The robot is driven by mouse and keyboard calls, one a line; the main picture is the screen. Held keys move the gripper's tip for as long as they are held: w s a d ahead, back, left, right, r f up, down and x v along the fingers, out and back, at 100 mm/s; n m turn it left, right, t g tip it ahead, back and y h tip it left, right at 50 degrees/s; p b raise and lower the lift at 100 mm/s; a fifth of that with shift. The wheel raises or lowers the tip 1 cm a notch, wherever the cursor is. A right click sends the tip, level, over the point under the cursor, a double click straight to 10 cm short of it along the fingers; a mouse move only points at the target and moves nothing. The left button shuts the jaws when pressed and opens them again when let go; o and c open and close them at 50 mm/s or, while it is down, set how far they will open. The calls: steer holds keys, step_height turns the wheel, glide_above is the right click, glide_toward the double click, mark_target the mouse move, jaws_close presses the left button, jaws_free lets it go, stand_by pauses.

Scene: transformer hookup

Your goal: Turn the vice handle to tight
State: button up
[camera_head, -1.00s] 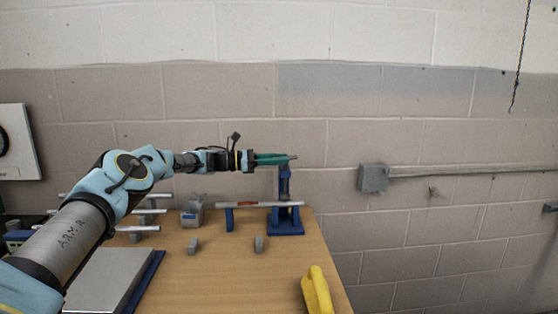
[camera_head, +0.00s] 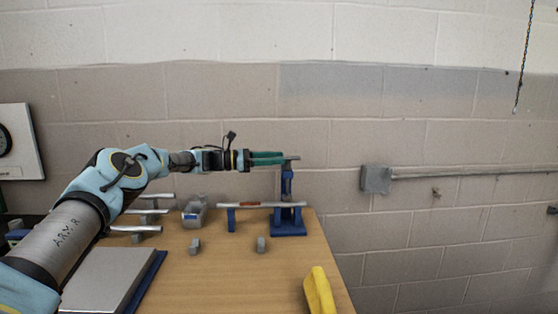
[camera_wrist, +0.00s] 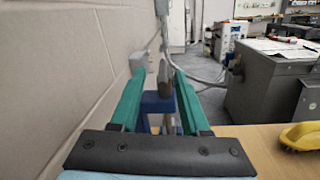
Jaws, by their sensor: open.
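The blue vice (camera_head: 287,185) stands upright on the wooden table near its far right corner. Its grey handle (camera_head: 292,158) is a short bar at the top and also shows in the wrist view (camera_wrist: 165,76). My gripper (camera_head: 282,157) is level with the handle, just left of it, with green fingers pointing right. In the wrist view my gripper (camera_wrist: 159,72) is open, with the handle showing in the gap between the fingers. I cannot tell whether either finger touches it. A grey rod with a red band (camera_head: 262,205) lies across the vice's lower part and a small blue support.
A yellow object (camera_head: 319,291) lies at the table's right front edge. A grey plate (camera_head: 105,279) lies at the front left. Small grey blocks (camera_head: 195,246) and a grey device (camera_head: 194,211) stand mid-table. The wall is close behind; a dark grey cabinet (camera_wrist: 265,85) shows beyond.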

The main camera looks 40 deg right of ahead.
steer(key=b+v, duration=0.2)
steer(key=v, duration=0.7)
steer(key=shift+a+b, duration=0.15)
steer(key=shift+b, duration=0.2)
steer(key=shift+c, duration=0.4)
